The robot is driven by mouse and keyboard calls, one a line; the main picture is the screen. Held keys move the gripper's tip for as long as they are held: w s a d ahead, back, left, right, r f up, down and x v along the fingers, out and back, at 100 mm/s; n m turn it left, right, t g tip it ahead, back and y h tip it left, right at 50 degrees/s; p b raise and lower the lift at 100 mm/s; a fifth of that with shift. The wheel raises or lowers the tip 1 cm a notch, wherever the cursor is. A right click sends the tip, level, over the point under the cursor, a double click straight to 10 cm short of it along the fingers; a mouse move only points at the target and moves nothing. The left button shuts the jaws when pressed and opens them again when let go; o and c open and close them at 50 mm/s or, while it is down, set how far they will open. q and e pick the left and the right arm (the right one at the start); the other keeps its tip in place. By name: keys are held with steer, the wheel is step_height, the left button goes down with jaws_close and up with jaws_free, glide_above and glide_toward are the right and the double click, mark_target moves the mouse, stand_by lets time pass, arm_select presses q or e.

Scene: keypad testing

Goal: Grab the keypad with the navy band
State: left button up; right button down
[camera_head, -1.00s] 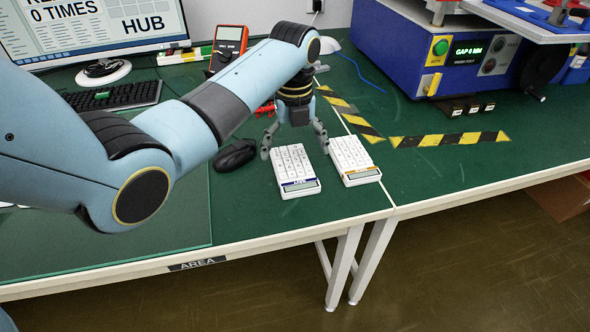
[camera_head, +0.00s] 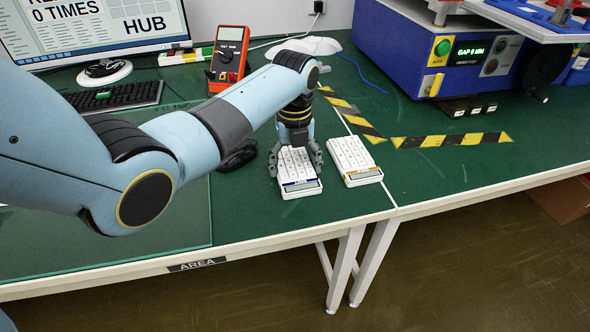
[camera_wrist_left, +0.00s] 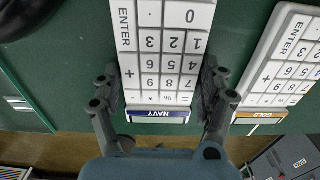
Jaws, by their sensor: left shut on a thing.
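The keypad with the navy band (camera_head: 298,172) is white and lies near the front edge of the green table. In the left wrist view its band (camera_wrist_left: 158,115) reads NAVY. My left gripper (camera_head: 296,162) is down over its far part, with one finger against each long side. The wrist view shows the left gripper (camera_wrist_left: 160,88) shut on this keypad. A second white keypad, with a gold band (camera_head: 354,160), lies just to the right; it also shows in the wrist view (camera_wrist_left: 285,70), apart from the fingers. My right gripper is not in view.
A black mouse (camera_head: 237,157) lies left of the navy keypad, partly behind my arm. An orange multimeter (camera_head: 229,55) stands behind. A blue machine (camera_head: 425,50) stands at the back right, beyond striped tape (camera_head: 450,140). The table right of the keypads is clear.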

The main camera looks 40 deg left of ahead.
arm_select(q)
steer(key=shift+c, duration=0.6)
steer(key=shift+r, duration=0.1)
